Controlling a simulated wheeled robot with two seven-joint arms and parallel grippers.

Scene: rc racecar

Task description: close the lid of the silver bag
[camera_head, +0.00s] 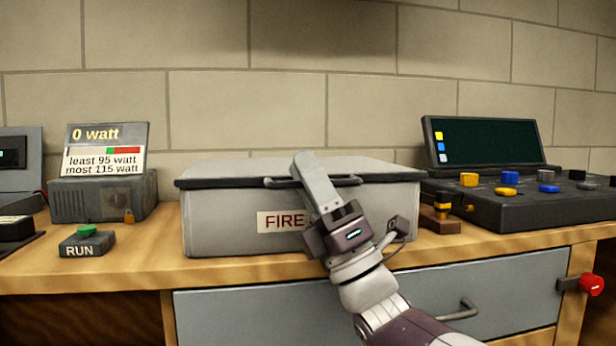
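The silver bag (222,225) is a grey box with a "FIRE" label, standing on the wooden bench. Its lid (225,170) lies flat across the top with a dark rim along the front edge, and looks down. A dark handle (345,181) runs along the lid's front edge, partly hidden by my gripper. My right gripper (308,170) reaches up from the lower right in front of the box, its fingertips at the lid's front edge and handle. Whether it touches them, and whether its fingers are apart, cannot be told. My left gripper is not in view.
A power meter reading "0 watt" (100,190) and a green RUN button (87,231) stand to the left. A control console (530,205) and a small brass-and-wood item (440,217) stand to the right. A drawer handle (458,311) and red knob (591,284) project at the front.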

